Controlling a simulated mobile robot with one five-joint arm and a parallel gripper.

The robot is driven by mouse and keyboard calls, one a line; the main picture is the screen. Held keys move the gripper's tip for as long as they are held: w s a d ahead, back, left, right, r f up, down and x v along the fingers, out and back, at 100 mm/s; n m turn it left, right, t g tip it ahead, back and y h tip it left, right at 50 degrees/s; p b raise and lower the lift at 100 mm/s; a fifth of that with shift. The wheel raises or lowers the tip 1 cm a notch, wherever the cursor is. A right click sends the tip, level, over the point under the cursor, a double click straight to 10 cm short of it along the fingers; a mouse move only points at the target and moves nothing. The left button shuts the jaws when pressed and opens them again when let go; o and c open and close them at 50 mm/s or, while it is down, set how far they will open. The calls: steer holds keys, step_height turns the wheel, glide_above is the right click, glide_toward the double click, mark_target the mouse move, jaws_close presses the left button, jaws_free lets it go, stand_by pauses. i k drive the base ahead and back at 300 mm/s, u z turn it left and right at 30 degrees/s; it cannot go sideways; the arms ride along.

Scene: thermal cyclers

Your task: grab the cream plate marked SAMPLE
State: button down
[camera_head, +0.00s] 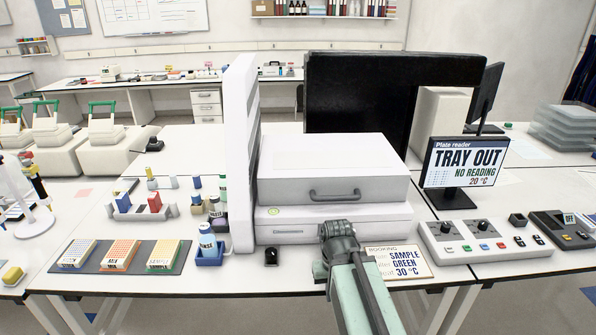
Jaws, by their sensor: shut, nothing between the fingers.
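Several small plates lie on a dark mat (110,268) at the front left of the bench. The right plate (163,254) is cream-yellow with a green edge and its label seems to read SAMPLE. The middle plate (121,252) has orange wells and the left plate (77,253) is pale with some blue; their labels are too small to read surely. My gripper (338,236) is shut and empty in front of the white machine, well right of the plates. Its fingertips are hard to make out.
The white machine (334,160) with a drawer handle stands mid-bench beside a tall white panel (240,150). A blue-based bottle (208,242) and a small black item (271,257) stand between plates and gripper. A booking card (405,263) reads SAMPLE, GREEN, 30 °C. The screen (468,163) reads TRAY OUT.

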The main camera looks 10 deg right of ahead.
mark_target(163, 256)
steer(key=u, duration=0.05)
steer(key=k, duration=0.35)
steer(key=u, duration=1.05)
steer(key=i, duration=1.2)
steer(key=u, duration=2.85)
